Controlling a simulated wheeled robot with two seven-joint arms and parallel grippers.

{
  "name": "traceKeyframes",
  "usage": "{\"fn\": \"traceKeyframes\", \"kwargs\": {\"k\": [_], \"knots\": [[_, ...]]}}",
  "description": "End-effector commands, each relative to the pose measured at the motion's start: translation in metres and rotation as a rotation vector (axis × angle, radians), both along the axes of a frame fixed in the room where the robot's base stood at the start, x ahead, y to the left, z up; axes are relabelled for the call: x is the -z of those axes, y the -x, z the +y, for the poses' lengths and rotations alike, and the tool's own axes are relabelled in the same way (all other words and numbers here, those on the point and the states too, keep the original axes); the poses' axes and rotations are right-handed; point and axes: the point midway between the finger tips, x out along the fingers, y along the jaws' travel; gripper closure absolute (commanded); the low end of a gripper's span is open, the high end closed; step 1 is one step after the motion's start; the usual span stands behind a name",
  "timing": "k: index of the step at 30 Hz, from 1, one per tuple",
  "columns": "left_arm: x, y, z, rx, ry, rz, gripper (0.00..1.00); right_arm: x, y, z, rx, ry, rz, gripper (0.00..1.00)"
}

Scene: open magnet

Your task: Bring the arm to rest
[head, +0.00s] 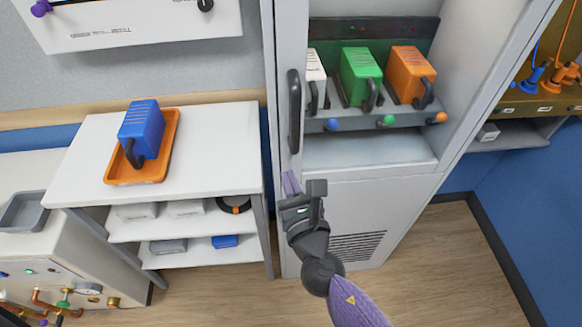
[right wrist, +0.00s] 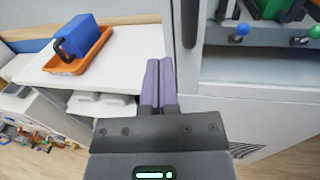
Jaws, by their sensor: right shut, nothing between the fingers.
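My right gripper (head: 291,184) is shut and empty in front of the white cabinet (head: 350,205), below the cabinet's dark vertical handle (head: 294,110). In the right wrist view its two purple fingers (right wrist: 159,82) lie side by side, touching. The right arm comes up from the bottom of the head view, with a purple forearm. My left gripper is in neither view.
Left stands a white shelf unit (head: 85,165) with a blue block with a black handle (head: 143,128) in an orange tray (head: 165,170). The open cabinet holds white (head: 315,72), green (head: 358,70) and orange (head: 408,70) units. Floor (head: 460,265) at right is clear.

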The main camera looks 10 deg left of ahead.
Motion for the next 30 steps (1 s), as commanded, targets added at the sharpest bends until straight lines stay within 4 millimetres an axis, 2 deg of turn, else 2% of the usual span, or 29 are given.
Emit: {"fn": "traceKeyframes", "kwargs": {"k": [10,13,17,19,20,22,23,24,25,27,28,29,30], "knots": [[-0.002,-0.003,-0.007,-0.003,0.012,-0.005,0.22,0.002,0.063,-0.009,-0.002,0.001,0.003,1.0],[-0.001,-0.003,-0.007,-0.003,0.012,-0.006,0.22,0.001,0.072,-0.01,0.0,0.001,0.002,1.0],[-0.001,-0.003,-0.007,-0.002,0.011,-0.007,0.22,0.001,0.074,-0.011,0.0,0.001,0.003,1.0],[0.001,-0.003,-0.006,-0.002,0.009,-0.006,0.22,0.013,0.072,-0.014,0.01,-0.019,0.048,1.0],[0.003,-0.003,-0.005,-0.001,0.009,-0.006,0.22,0.025,0.071,-0.017,0.021,-0.042,0.097,1.0],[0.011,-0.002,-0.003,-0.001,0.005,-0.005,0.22,0.074,0.067,-0.034,0.081,-0.143,0.291,1.0],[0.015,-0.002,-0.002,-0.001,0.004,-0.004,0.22,0.102,0.067,-0.044,0.126,-0.208,0.401,1.0],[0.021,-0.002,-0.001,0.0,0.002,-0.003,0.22,0.142,0.069,-0.062,0.209,-0.315,0.562,1.0],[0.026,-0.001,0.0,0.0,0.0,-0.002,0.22,0.172,0.074,-0.076,0.283,-0.402,0.682,1.0],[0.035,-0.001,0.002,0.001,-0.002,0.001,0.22,0.237,0.093,-0.112,0.496,-0.632,0.934,1.0],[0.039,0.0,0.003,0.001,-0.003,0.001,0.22,0.263,0.105,-0.127,0.603,-0.74,1.027,1.0],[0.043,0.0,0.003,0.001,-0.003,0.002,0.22,0.288,0.119,-0.143,0.718,-0.853,1.111,1.0],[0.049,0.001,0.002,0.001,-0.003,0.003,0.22,0.319,0.142,-0.163,0.888,-1.015,1.205,1.0]]}}
